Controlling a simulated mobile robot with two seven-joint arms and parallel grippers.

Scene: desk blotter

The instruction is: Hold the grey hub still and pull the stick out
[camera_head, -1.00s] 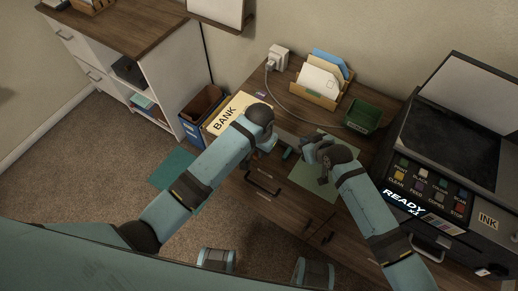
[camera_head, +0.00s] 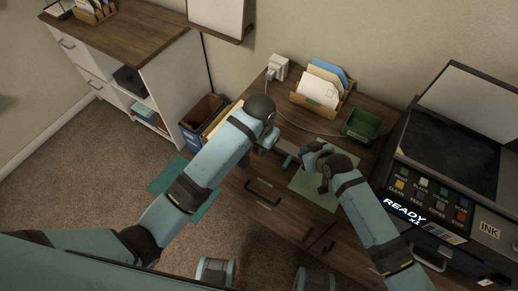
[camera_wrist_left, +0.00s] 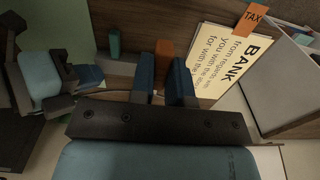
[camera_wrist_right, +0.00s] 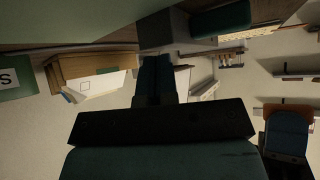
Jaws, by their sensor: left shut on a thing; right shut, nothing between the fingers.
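My left gripper (camera_head: 270,143) is low over the desk; in the left wrist view its fingers are shut on an orange piece (camera_wrist_left: 164,58). I cannot tell whether that piece is joined to the grey hub. A grey block, seemingly the hub (camera_head: 285,148), shows between my two grippers. It also shows in the right wrist view (camera_wrist_right: 164,30), beyond the fingertips. A small teal stick (camera_head: 289,162) points toward the front beside it, and shows in the left wrist view (camera_wrist_left: 114,42). My right gripper (camera_head: 308,151) is shut and empty close to the hub's right end; contact is unclear.
A green mat (camera_head: 312,190) lies under my right gripper. A letter rack (camera_head: 318,95) and green tray (camera_head: 362,124) stand behind. A printer (camera_head: 440,165) fills the right side. A white charger cable (camera_head: 300,126) crosses the desk.

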